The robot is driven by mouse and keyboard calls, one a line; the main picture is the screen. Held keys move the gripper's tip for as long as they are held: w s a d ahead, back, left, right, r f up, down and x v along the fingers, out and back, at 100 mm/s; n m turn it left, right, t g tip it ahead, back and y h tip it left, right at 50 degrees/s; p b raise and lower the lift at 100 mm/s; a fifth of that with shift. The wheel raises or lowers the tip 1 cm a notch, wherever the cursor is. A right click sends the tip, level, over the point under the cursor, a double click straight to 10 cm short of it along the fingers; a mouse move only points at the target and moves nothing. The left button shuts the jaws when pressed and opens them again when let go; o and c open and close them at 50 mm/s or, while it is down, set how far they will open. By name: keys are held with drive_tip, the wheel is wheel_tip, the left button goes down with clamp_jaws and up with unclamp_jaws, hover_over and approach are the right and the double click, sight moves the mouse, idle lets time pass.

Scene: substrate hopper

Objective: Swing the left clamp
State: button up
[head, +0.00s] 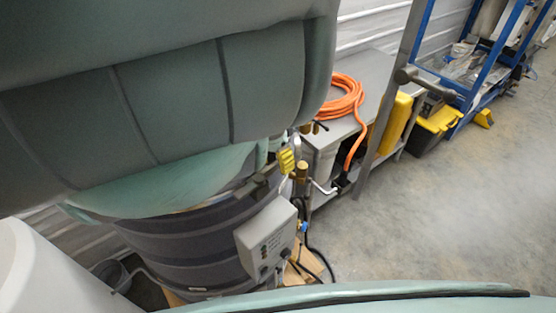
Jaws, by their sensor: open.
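The hopper (180,250) is a dark round drum with ribbed bands at the lower left of the head view. A pale teal cover or lining (165,190) shows at its top. A large grey-green padded mass hides most of its upper part and left rim. A small dark fitting (258,187) sits at the right of the rim; I cannot tell whether it is a clamp. The left clamp cannot be made out. My gripper is not in view.
A grey control box (266,240) is at the hopper's right side. A ribbed yellow piece (286,161) is just above it. A bench (375,75) carries an orange hose (345,100). A blue rack (465,95) stands beyond. The concrete floor (440,200) at right is clear.

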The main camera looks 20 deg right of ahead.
drive_tip(key=shift+o, duration=0.2)
clamp_jaws()
idle(0.6)
